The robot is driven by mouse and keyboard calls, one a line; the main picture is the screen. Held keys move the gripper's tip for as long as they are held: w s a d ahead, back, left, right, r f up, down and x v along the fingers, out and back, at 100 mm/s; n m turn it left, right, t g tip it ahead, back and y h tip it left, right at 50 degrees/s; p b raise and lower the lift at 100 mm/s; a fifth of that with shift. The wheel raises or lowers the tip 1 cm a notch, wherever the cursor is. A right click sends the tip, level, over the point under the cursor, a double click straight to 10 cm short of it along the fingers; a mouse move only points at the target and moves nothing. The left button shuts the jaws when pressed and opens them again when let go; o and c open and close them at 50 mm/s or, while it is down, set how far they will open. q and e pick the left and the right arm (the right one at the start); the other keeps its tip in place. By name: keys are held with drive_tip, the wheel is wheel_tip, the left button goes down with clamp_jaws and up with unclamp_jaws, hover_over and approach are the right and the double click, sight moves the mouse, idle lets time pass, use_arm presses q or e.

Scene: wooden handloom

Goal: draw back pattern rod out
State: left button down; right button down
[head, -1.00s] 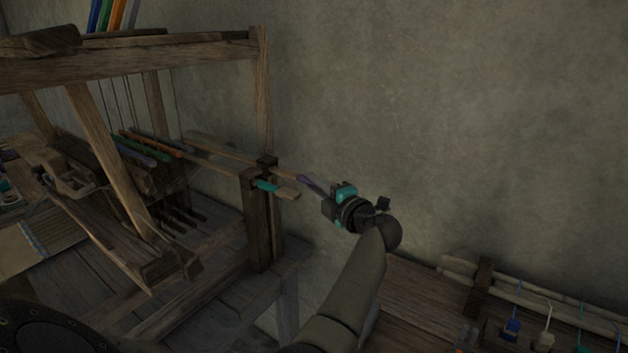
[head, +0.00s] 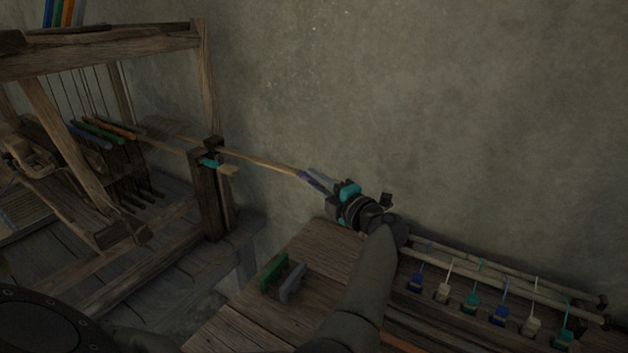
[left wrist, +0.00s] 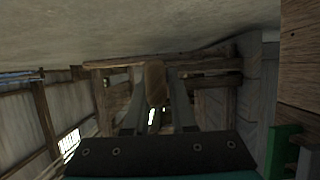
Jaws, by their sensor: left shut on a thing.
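The back pattern rod (head: 262,161) is a thin, light wooden rod. In the head view it reaches right from the loom's side post to my left gripper (head: 313,180), which is shut on its outer end. In the left wrist view the rod's brown end (left wrist: 155,83) shows between the two fingers of my left gripper (left wrist: 157,75). A second rod's flat wooden end (head: 228,169) sticks out a little from the post, lower and nearer, beside a teal mark. The rods' inner ends are hard to make out in the loom. My right gripper is not in view.
The loom's side post (head: 211,195) has a dark bracket (head: 213,144) on top. A wooden bench (head: 255,318) below my left arm bears a green piece (head: 273,273) and a grey piece (head: 292,282). The wall is close behind.

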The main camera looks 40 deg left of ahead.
use_arm(q)
drive_tip(key=shift+w+d+f, duration=0.1)
drive_tip(key=shift+d, duration=0.1)
drive_tip(key=c, duration=1)
unclamp_jaws()
drive_tip(key=shift+d, duration=0.1)
drive_tip(key=shift+o, duration=1.3)
